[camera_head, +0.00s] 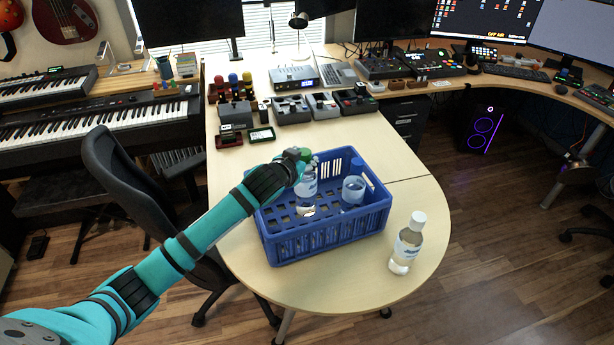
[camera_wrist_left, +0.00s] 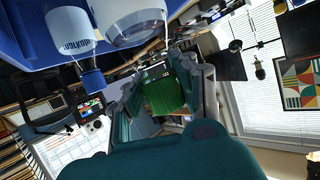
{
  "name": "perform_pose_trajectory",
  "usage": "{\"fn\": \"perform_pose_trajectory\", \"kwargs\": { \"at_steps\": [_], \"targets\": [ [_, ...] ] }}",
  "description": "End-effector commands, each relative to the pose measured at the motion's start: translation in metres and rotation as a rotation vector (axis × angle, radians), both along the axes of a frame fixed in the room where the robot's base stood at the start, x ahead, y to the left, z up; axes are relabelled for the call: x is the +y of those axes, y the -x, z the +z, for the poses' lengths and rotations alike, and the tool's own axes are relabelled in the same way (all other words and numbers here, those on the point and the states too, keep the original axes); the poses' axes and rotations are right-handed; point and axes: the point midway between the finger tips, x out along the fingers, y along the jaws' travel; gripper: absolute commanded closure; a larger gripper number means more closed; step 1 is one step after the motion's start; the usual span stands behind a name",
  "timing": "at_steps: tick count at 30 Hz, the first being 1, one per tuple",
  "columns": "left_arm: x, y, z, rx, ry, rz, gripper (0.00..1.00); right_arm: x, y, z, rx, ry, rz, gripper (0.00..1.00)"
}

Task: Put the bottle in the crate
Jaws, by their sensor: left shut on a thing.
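A clear bottle with a white label and green cap (camera_head: 308,187) is inside the blue crate (camera_head: 325,238), about upright. My left gripper (camera_head: 298,160) is shut on it at its cap. In the left wrist view the green cap (camera_wrist_left: 163,95) sits between the fingers of the left gripper (camera_wrist_left: 165,88). I cannot tell whether the bottle's base touches the crate floor. A second bottle, with a blue cap (camera_head: 354,188), stands in the crate to the right; it also shows in the wrist view (camera_wrist_left: 70,35). My right gripper is not in view.
A bottle with a white cap (camera_head: 406,246) stands on the desk (camera_head: 345,285), right of the crate and near the curved edge. Small devices (camera_head: 292,109) stand behind the crate. A black chair (camera_head: 122,180) is at the left.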

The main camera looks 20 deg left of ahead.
Motion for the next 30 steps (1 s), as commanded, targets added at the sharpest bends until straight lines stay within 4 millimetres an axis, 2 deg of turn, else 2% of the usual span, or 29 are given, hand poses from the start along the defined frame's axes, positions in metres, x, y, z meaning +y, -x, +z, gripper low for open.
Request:
{"fn": "perform_pose_trajectory", "kwargs": {
  "at_steps": [2,10,19,20,21,25,30],
  "targets": [
    [-0.001,-0.001,-0.003,-0.006,0.001,-0.001,1.00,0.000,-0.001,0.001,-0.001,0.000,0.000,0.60],
    [0.000,-0.001,-0.037,-0.005,0.001,-0.001,1.00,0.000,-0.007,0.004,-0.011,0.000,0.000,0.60],
    [0.000,-0.001,-0.041,-0.007,0.001,-0.002,1.00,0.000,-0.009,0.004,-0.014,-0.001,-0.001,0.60],
    [0.000,0.000,-0.044,-0.002,0.000,0.000,0.72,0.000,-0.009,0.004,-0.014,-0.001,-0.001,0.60],
    [0.000,0.000,-0.043,-0.002,0.000,0.000,0.67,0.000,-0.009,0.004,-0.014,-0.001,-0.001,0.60],
    [0.000,0.000,-0.043,-0.002,0.000,0.000,0.50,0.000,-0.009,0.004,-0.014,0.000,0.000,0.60],
    [0.000,0.000,-0.043,-0.002,0.000,0.000,0.48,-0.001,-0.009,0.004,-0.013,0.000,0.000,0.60]
  ]
}}
